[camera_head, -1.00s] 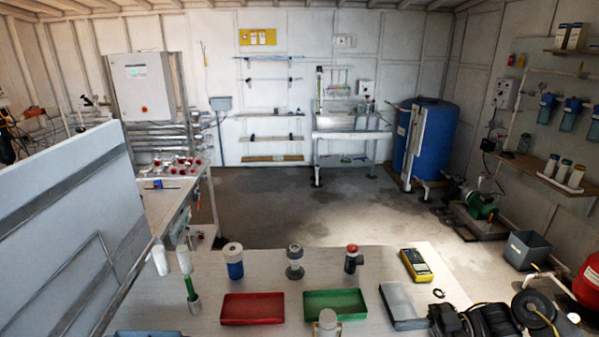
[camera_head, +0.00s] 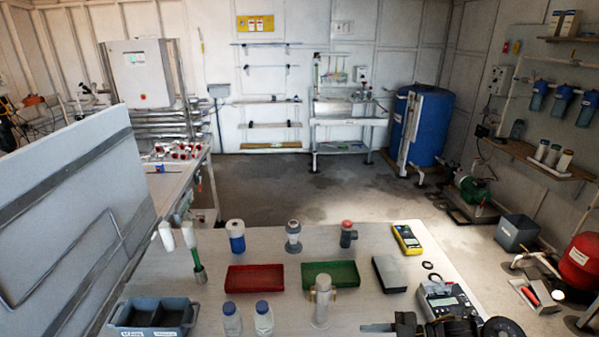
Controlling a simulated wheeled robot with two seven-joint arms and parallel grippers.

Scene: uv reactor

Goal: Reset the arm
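My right arm comes in at the bottom right edge. Its dark gripper (camera_head: 385,327) lies low at the frame's bottom edge, pointing left, with a thin grey finger-like part showing. It is cut off by the frame, so I cannot tell whether it is open or shut. Nothing is visibly held in it. It is right of a beige pipe tee (camera_head: 322,302) and in front of a grey block (camera_head: 389,274). A grey meter (camera_head: 447,305) is partly covered by my arm. My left gripper is not in view.
The table (camera_head: 275,320) holds a red tray (camera_head: 255,279), a green tray (camera_head: 330,274), several bottles and fittings, a yellow multimeter (camera_head: 407,238) and a grey two-part bin (camera_head: 152,318). A tall grey panel (camera_head: 75,210) stands at left. The floor (camera_head: 290,190) beyond is clear.

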